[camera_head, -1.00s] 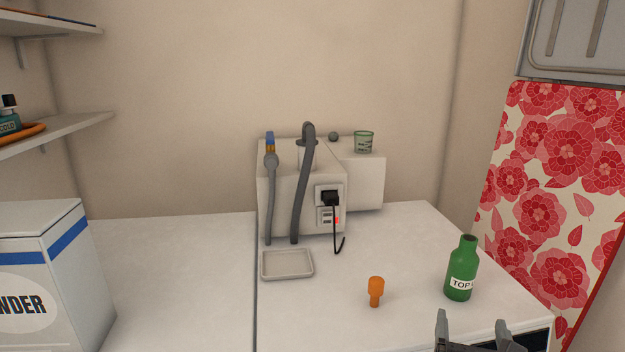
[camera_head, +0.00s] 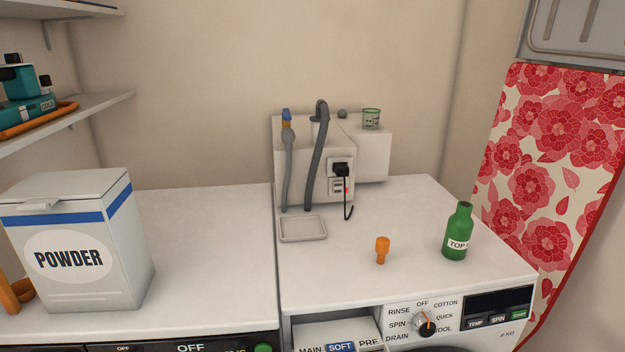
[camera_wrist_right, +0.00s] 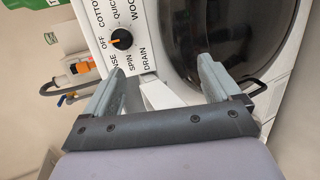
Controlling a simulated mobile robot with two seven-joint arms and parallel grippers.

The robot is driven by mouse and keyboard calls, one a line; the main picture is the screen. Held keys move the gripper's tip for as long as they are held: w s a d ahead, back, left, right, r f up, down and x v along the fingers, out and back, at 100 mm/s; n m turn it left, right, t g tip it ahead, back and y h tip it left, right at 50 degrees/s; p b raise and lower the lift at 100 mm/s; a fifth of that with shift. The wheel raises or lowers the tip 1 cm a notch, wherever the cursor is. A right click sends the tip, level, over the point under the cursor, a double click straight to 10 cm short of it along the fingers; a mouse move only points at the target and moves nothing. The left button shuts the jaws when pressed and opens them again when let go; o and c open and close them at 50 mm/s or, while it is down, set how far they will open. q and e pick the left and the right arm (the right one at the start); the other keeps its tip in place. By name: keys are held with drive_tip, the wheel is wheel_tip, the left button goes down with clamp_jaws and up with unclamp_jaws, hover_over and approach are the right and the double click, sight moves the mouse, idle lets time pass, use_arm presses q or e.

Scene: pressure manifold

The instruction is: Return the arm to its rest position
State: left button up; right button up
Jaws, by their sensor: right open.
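My right gripper (camera_wrist_right: 161,78) shows in the right wrist view, open and empty, its two grey fingers apart. It is in front of a white washing machine (camera_wrist_right: 145,55), whose dial (camera_wrist_right: 121,39) and dark round door (camera_wrist_right: 228,35) lie beyond the fingers. No part of either arm shows in the head view. My left gripper is not in view.
In the head view, the washer top holds a green bottle (camera_head: 458,234), an orange peg-like piece (camera_head: 382,250) and a shallow tray (camera_head: 302,228). Below is a detergent drawer (camera_head: 337,336). A powder box (camera_head: 75,240) stands left. A floral panel (camera_head: 545,180) is at right.

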drive_tip(key=s+a+f+m+g+y+p, duration=0.1)
drive_tip(key=s+f+m, duration=0.2)
drive_tip(key=s+m, duration=0.3)
drive_tip(key=s+a+f+m+g+y+p, duration=0.1)
drive_tip(key=s+f+m, duration=0.2)
drive_tip(key=s+m, duration=0.3)
drive_tip(key=m, duration=0.4)
drive_tip(key=shift+a+f+g+y, duration=0.15)
drive_tip(key=shift+f+g+y, duration=0.15)
drive_tip(key=shift+y, duration=0.1)
